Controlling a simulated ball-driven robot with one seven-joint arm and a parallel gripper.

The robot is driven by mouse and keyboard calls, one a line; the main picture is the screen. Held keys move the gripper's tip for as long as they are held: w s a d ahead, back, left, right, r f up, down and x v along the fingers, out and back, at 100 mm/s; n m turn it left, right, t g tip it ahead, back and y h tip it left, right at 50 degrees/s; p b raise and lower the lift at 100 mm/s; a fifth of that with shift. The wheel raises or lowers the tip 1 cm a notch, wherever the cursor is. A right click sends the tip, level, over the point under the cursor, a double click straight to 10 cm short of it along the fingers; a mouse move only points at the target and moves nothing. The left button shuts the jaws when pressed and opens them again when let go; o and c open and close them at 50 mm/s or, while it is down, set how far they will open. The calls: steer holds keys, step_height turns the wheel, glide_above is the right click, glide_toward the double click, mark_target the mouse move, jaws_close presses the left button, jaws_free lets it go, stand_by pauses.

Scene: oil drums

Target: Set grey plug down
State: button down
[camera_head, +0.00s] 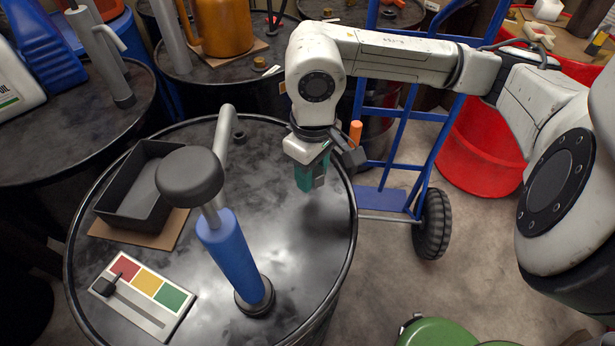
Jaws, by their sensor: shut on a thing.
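My gripper (309,184) points down over the right part of the near black drum top (285,260). Its teal fingers show below the white wrist. A small grey piece, which looks like the grey plug (320,181), shows at the fingertips, and the gripper is shut on it. Most of the plug is hidden by the fingers. It appears to be held above the drum top, but the exact gap is hard to tell. A small dark ring or opening (239,136) lies on the drum top near its far rim.
A pump with a blue barrel (235,258) and black knob (190,173) stands mid-drum. A black tray (145,190) sits on cardboard at left; a red-yellow-green panel (146,292) lies in front. A blue hand truck (384,198) stands behind. The drum top's right side is clear.

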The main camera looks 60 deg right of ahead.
steer(key=shift+w+d+f, duration=0.1)
steer(key=shift+w+f, duration=0.3)
steer(key=shift+f, duration=0.1)
steer(key=shift+w+f+p, duration=0.15)
steer(key=shift+f+p, duration=0.35)
steer(key=shift+f, duration=0.45)
steer(key=shift+d+f, duration=0.1)
steer(key=shift+f, duration=0.7)
steer(key=shift+f, duration=0.15)
steer(key=c, duration=0.6)
jaws_free()
steer(key=shift+c, duration=0.2)
steer(key=shift+r, duration=0.45)
step_height(320, 180, up, 12)
steer(key=b, duration=0.1)
steer(key=shift+f+b, duration=0.25)
steer(key=shift+b, duration=0.05)
